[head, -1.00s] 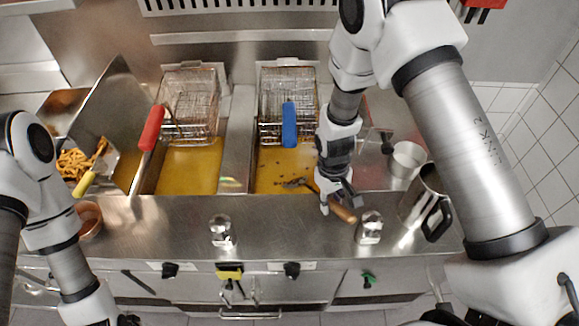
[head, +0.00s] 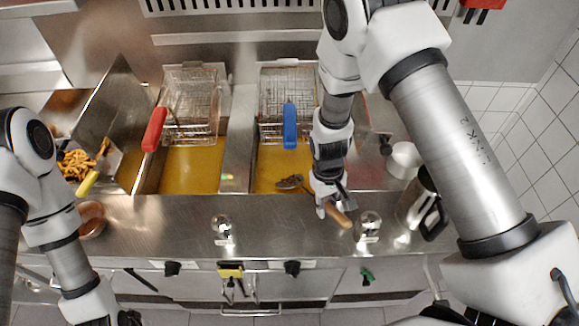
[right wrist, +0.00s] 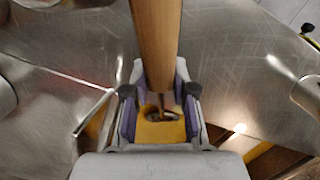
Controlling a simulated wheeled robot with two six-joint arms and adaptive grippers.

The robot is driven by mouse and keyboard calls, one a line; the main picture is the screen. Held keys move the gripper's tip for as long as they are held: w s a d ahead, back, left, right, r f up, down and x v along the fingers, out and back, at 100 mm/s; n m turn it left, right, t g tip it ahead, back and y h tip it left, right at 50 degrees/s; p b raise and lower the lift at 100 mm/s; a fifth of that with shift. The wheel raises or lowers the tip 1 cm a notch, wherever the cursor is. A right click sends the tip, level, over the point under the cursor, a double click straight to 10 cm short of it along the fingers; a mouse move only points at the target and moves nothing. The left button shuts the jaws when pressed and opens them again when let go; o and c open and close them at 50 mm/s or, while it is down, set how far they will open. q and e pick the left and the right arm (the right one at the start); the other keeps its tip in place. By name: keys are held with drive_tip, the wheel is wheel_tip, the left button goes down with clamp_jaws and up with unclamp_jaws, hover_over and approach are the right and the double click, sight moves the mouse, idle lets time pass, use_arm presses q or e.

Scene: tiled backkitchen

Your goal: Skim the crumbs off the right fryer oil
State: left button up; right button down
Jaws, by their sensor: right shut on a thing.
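The right fryer (head: 270,173) holds golden oil, partly hidden by my right arm. My right gripper (head: 328,198) is shut on the wooden handle of a skimmer (head: 340,217), at the fryer's front right corner. The handle also shows between the fingers in the right wrist view (right wrist: 155,45). The skimmer's dark head (head: 290,182) is over the front of the right oil, and dark brown bits seem to lie on it. I cannot tell whether it touches the oil. No loose crumbs show on the visible oil. My left arm is at the lower left, its gripper below the frame.
A blue-handled basket (head: 289,125) hangs behind the right oil. A red-handled basket (head: 154,130) hangs at the left fryer (head: 190,170). Two shiny shakers (head: 222,229) (head: 368,226), a steel pitcher (head: 415,200) and a light cup (head: 404,160) stand nearby.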

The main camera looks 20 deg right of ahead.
drive_tip(key=r, duration=0.1)
drive_tip(key=r+p, duration=0.1)
drive_tip(key=r, duration=0.1)
drive_tip(key=r+p, duration=0.1)
drive_tip(key=shift+s+a+r, duration=0.1)
drive_tip(key=shift+s+r, duration=0.3)
use_arm(q)
drive_tip(key=shift+r, duration=1.35)
use_arm(e)
drive_tip(key=shift+s+a+r, duration=0.1)
drive_tip(key=shift+s+r, duration=0.1)
drive_tip(key=shift+r, duration=1.05)
drive_tip(key=shift+s+r, duration=0.25)
use_arm(q)
wheel_tip(320, 180, down, 3)
drive_tip(key=b, duration=0.2)
drive_tip(key=shift+r+b, duration=0.15)
drive_tip(key=shift+b, duration=0.25)
use_arm(e)
drive_tip(key=shift+t, duration=0.4)
drive_tip(key=s+r, duration=0.3)
drive_tip(key=s, duration=0.1)
drive_tip(key=shift+s+a+r, duration=0.1)
drive_tip(key=shift+a+r, duration=0.25)
drive_tip(key=shift+r, duration=0.05)
